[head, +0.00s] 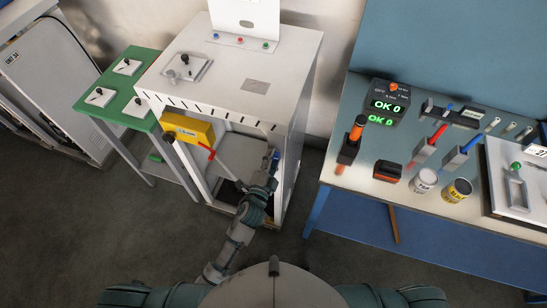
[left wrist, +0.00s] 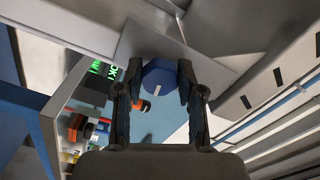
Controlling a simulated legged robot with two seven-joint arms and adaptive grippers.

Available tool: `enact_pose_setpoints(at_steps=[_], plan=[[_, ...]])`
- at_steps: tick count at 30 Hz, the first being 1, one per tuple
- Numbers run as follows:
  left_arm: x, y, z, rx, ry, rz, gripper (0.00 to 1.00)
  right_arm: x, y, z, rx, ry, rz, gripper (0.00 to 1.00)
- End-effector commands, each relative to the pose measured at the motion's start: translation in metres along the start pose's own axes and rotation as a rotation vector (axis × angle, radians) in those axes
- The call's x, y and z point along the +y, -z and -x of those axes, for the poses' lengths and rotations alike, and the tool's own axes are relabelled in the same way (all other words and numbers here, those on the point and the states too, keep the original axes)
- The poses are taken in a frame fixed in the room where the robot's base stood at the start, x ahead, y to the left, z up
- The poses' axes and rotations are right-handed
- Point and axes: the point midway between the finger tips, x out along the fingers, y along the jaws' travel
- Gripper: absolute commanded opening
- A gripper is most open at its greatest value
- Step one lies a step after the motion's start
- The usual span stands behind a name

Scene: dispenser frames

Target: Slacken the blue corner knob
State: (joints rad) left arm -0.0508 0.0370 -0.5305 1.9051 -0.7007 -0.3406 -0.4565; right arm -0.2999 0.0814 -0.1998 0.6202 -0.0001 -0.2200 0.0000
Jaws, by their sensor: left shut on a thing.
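The blue corner knob (left wrist: 160,77) is round with a pale mark on its face. In the left wrist view it sits against a grey corner plate (left wrist: 146,38). My left gripper (left wrist: 160,84) is shut on the knob, one finger on each side. In the head view my left gripper (head: 270,180) is at the lower right of the open front of the white cabinet (head: 278,68). The knob cannot be made out clearly there. My right gripper is not in view.
A yellow box (head: 187,129) and a red-handled lever (head: 207,150) are at the cabinet's front, left of my arm. A green table (head: 112,108) stands to the left. A workbench (head: 335,184) with tools and cans stands to the right, with floor between.

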Motion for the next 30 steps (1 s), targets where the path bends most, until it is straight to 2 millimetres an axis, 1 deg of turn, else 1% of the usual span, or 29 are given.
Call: enact_pose_setpoints(at_steps=[1, 3, 4, 5, 6, 7, 15, 17, 19, 23, 27, 30], plan=[[0.006, -0.004, 0.001, -0.010, -0.012, -0.002, 0.03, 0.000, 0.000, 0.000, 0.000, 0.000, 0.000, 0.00], [0.006, -0.004, 0.001, -0.010, -0.012, -0.002, 0.03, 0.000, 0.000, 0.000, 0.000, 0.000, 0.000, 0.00], [0.006, -0.004, 0.001, -0.011, -0.012, -0.002, 0.43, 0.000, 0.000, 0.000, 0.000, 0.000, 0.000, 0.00], [0.006, -0.004, 0.001, -0.011, -0.013, -0.002, 0.50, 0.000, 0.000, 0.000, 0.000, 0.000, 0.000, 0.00], [0.006, -0.004, 0.001, -0.010, -0.012, -0.003, 0.60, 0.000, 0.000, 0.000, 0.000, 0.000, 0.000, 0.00], [0.006, -0.004, 0.001, -0.010, -0.012, -0.003, 0.63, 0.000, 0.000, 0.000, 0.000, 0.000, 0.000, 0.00], [0.004, -0.001, 0.001, -0.005, -0.006, -0.003, 0.63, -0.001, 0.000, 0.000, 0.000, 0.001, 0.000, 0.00], [0.004, -0.001, 0.003, -0.004, -0.006, -0.003, 0.63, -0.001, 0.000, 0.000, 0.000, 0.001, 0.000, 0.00], [0.004, -0.001, 0.010, -0.005, -0.007, -0.002, 0.63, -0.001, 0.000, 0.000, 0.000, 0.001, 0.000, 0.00], [0.004, -0.001, 0.033, -0.005, -0.008, -0.002, 0.63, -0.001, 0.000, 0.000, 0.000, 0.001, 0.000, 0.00], [0.005, -0.001, 0.066, -0.006, -0.010, -0.001, 0.63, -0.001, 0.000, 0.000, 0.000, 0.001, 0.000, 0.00], [0.005, -0.002, 0.087, -0.007, -0.011, -0.002, 0.63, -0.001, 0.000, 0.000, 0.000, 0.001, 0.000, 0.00]])
